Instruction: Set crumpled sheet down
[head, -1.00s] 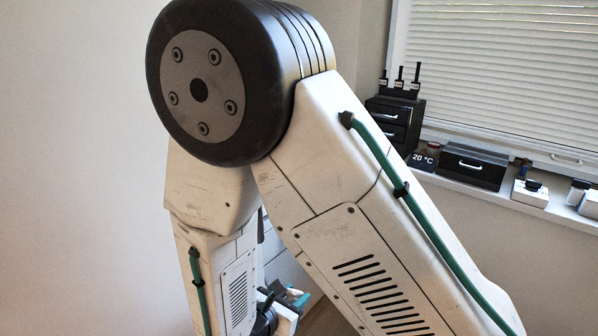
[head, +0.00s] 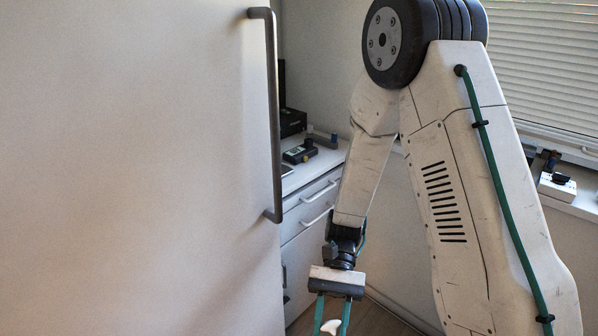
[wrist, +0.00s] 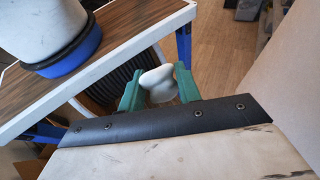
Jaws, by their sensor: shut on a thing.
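The crumpled sheet is a small white lump (wrist: 159,86) in the wrist view, held between the two green fingers of my gripper (wrist: 160,84). My gripper is shut on it. In the head view my gripper (head: 333,312) hangs low at the bottom edge, pointing down, and the white sheet (head: 331,327) shows between its fingers, partly cut off by the frame. In the wrist view the sheet is seen in front of a table edge and dark ribbed coils; I cannot tell whether it touches anything.
A wood-topped table (wrist: 110,42) with a white rim and blue legs is at the upper left of the wrist view, bearing a white, blue-based container (wrist: 62,35). Black coils (wrist: 120,85) lie below it. A large pale door (head: 130,170) with a dark handle (head: 272,115) fills the head view's left.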

